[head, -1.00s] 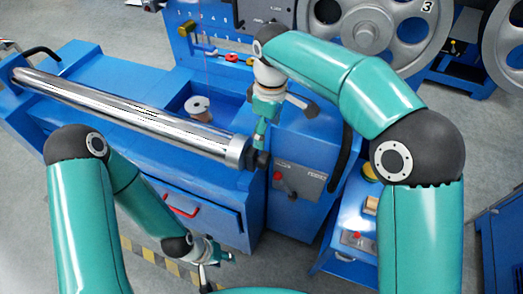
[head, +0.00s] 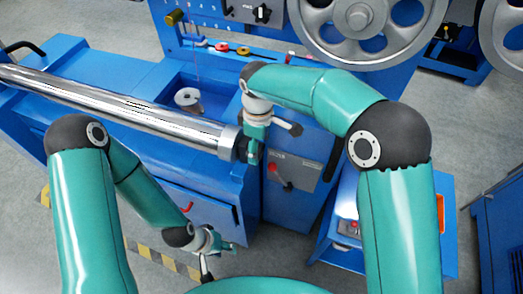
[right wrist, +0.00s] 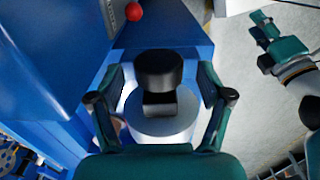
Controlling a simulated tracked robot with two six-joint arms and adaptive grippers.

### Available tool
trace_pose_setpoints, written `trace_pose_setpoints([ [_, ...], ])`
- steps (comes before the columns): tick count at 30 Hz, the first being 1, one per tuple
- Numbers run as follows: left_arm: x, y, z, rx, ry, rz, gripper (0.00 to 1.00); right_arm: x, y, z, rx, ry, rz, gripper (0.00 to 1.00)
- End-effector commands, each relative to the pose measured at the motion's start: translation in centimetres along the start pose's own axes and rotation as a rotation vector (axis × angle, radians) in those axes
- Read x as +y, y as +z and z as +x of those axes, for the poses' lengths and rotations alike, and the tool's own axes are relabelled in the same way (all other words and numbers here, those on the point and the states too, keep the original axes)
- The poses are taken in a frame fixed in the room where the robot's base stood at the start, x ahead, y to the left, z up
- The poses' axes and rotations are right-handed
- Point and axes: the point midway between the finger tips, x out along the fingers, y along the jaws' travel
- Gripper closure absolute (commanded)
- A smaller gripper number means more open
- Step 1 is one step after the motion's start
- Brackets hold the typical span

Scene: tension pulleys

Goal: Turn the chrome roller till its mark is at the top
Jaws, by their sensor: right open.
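The chrome roller (head: 120,108) is a long shiny bar running from the left edge to the middle of the head view, over a blue machine. Its near end has a grey collar (head: 228,142) and a black end knob (right wrist: 158,68). No mark on the roller can be made out. My right gripper (head: 254,150) is at this end; in the right wrist view its open fingers stand either side of the black knob, with gaps visible. My left gripper (head: 230,247) hangs low in front of the blue machine, away from the roller; its jaws are too small to read.
A control box with a red knob (head: 273,167) is just right of the roller end. A spool (head: 188,98) sits in a recess behind the roller. Large grey wheels (head: 362,20) stand at the back right. A blue cart (head: 345,240) stands at right.

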Motion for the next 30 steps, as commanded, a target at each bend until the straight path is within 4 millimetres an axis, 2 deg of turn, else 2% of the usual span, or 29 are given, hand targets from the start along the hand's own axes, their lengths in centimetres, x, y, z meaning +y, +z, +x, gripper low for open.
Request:
trace_pose_setpoints([
  [3, 0.0, 0.0, 0.0, 0.0, 0.0, 0.0, 0.6, 0.0, 0.0, 1.5, -0.002, -0.002, 0.0, 0.21],
  [6, 0.0, 0.0, 0.0, 0.0, 0.0, 0.0, 0.6, 0.0, -0.1, 2.1, 0.0, 0.0, 0.0, 0.21],
  [17, 0.0, 0.0, 0.0, 0.0, 0.0, 0.0, 0.6, 0.0, -0.1, 2.5, 0.0, 0.0, 0.0, 0.23],
  [27, 0.0, 0.0, 0.0, 0.0, 0.0, 0.0, 0.6, -0.1, -0.1, 2.5, 0.0, -0.001, -0.001, 0.8],
  [28, 0.2, 0.1, 0.0, -0.003, 0.001, 0.007, 0.6, 0.3, 1.3, 2.4, 0.0, -0.003, 0.007, 0.82],
  [30, 0.0, 0.0, 0.1, 0.0, 0.0, 0.0, 0.6, 0.1, 0.4, 2.5, -0.002, -0.001, -0.001, 0.82],
])
